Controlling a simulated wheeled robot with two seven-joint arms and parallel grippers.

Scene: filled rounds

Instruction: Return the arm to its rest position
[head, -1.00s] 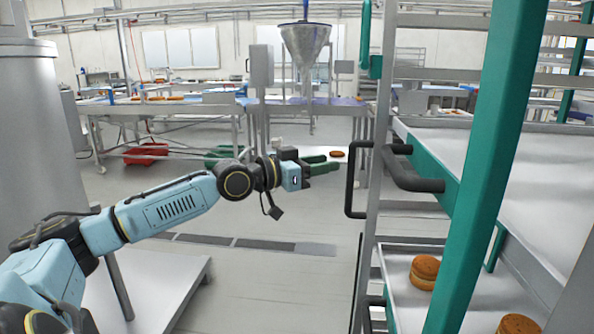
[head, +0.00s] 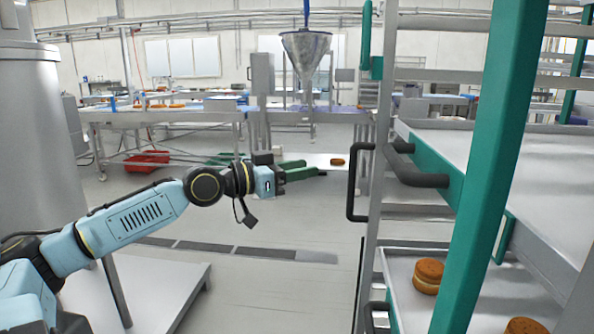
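My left arm (head: 130,222) comes in from the left and reaches toward the middle of the head view. My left gripper (head: 314,168) has a dark body and two green fingers pointing right. The gripper hangs in free space, left of the rack. My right gripper is not in view.
A rack with green posts (head: 490,170) and dark handles (head: 416,180) fills the right side. Its lower tray holds a filled round (head: 428,276) and another (head: 525,326). A grey cylinder (head: 42,140) stands at left. Open floor (head: 290,215) lies below the gripper.

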